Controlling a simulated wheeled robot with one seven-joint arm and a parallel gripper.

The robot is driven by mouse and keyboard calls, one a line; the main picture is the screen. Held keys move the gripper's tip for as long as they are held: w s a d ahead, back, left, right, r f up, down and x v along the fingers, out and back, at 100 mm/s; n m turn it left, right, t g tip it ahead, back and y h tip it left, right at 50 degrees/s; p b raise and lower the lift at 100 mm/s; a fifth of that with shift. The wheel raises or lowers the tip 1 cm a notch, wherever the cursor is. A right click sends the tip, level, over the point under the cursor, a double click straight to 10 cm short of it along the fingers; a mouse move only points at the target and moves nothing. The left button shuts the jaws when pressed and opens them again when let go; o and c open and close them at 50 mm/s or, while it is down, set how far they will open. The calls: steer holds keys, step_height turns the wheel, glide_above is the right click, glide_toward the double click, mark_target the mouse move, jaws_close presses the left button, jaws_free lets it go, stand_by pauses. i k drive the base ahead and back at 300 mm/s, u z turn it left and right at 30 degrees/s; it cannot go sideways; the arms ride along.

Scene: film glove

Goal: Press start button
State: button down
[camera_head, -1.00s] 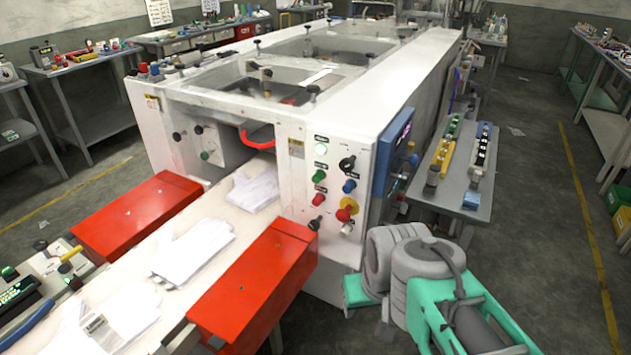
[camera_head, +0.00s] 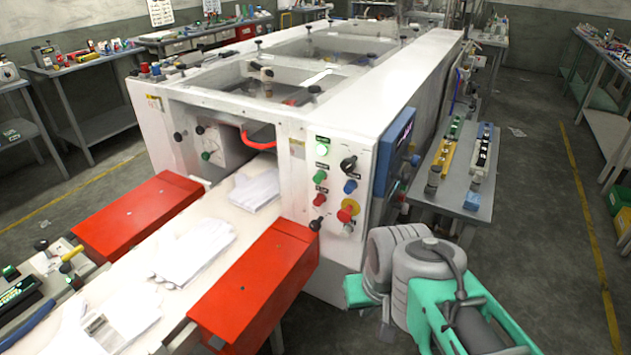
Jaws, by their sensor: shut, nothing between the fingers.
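The control panel (camera_head: 329,178) is on the front right of the white machine. A black knob (camera_head: 348,163), a blue button (camera_head: 350,186) and a red mushroom button on a yellow disc (camera_head: 348,210) are to the right. My grey and teal arm is at the lower right, below and right of the panel and apart from it. I cannot make out my gripper.
Red guards (camera_head: 258,288) flank the conveyor (camera_head: 215,213), which carries white gloves (camera_head: 195,250). A blue display box (camera_head: 394,152) juts from the machine's right side. A grey side table (camera_head: 470,200) with colored blocks stands at the right.

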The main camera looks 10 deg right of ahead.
mark_target(319, 176)
steer(key=k, duration=1)
steer(key=z, duration=1.1)
steer(key=i, duration=1.65)
steer(key=u, duration=4.4)
